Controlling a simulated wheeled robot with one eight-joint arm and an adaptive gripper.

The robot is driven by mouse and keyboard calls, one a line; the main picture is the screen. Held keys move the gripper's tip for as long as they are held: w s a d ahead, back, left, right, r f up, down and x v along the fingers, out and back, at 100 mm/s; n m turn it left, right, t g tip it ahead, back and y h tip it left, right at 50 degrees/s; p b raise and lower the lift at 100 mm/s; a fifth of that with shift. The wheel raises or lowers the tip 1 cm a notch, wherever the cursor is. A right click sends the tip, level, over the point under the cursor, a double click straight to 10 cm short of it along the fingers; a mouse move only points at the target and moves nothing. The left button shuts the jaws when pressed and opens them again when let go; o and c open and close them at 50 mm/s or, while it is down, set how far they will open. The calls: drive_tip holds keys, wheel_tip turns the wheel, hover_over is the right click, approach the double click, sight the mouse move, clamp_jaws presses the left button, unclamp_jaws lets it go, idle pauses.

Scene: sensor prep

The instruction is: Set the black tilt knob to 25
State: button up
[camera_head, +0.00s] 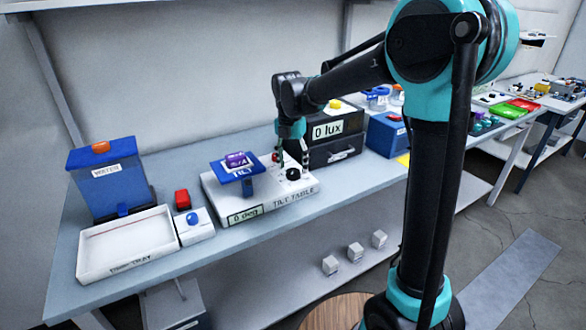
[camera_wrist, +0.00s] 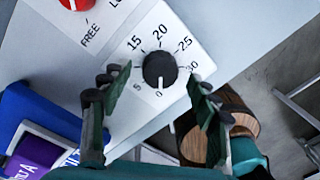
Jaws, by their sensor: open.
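The black tilt knob (camera_head: 293,174) is on the right part of the white tilt table base (camera_head: 215,205). The display on its front reads "0 deg". In the wrist view the knob (camera_wrist: 160,68) has a white pointer mark toward the 0 label. The scale shows 5, 15, 20, 25 and 30 around it. My gripper (camera_head: 292,152) is above the knob, pointing down. In the wrist view its fingers (camera_wrist: 157,84) are open on either side of the knob, with visible gaps. The blue tilt plate (camera_head: 222,171) carries a purple sensor (camera_head: 236,160) and looks level.
A red knob (camera_wrist: 75,3), labelled FREE and a partly cut-off word, is beside the scale. A black box reading "0 lux" (camera_head: 328,130) stands behind my gripper.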

drive_tip(key=shift+f, duration=0.85)
drive_tip(key=c, duration=1.2)
drive_tip(key=shift+o, duration=0.2)
